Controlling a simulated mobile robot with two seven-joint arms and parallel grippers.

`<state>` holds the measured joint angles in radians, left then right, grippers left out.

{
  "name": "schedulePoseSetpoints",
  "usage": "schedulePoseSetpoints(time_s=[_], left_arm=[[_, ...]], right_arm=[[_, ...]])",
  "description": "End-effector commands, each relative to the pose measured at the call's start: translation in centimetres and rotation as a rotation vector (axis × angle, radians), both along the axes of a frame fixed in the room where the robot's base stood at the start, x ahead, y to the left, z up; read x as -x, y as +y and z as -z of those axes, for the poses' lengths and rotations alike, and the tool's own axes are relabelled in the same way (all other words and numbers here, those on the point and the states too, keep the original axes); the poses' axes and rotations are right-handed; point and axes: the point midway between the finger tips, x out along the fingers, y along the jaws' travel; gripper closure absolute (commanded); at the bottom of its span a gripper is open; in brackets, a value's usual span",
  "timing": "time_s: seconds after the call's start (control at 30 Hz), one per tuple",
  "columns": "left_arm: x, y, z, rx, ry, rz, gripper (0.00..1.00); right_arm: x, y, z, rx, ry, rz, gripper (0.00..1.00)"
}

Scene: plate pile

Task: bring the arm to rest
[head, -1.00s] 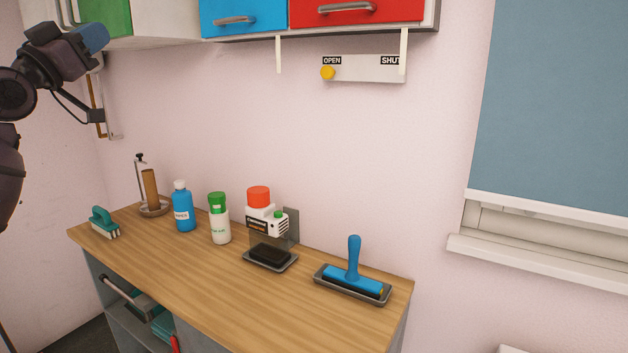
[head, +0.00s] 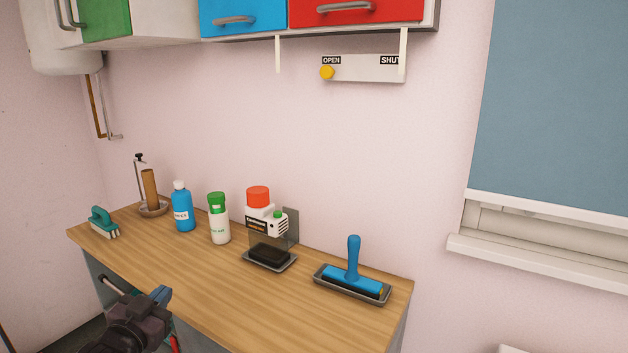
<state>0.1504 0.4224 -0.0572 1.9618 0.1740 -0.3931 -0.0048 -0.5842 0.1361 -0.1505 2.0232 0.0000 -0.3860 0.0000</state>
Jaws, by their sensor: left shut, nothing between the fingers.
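My left gripper (head: 161,296) shows at the bottom left of the head view, low by the front edge of the wooden counter (head: 240,300). Its blue-grey fingertips are together, with nothing seen between them. The arm behind it runs down out of the picture. My right gripper is not in view.
Cabinets (head: 165,22) hang above. The counter's front middle is clear.

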Motion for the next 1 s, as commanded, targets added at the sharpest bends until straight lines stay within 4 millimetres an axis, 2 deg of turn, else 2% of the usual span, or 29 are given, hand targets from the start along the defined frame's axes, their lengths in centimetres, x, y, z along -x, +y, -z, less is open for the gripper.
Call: schedulePoseSetpoints(time_s=[0.03,0.2,0.37,0.5,0.6,0.73,0.87,1.0], left_arm=[[1.7,-0.2,2.7,0.001,0.042,-0.013,1.00],[7.5,-1.0,10.1,0.002,0.168,-0.055,1.00],[13.7,-1.7,16.1,0.020,0.294,-0.094,1.00],[19.5,-2.3,20.5,0.063,0.413,-0.132,1.00],[23.3,-2.6,23.1,0.093,0.492,-0.160,1.00],[27.2,-2.5,25.3,0.114,0.567,-0.193,1.00],[29.3,-2.2,26.3,0.117,0.606,-0.210,1.00],[29.8,-2.1,26.6,0.116,0.616,-0.212,1.00]], right_arm=[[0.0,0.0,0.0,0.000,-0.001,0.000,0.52],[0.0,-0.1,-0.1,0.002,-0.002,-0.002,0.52],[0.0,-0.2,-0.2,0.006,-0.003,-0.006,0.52],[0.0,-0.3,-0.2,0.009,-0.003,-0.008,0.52],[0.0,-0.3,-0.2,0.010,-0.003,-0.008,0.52],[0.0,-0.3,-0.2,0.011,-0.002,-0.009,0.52],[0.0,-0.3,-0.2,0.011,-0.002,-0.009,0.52],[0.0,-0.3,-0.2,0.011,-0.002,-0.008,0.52]])
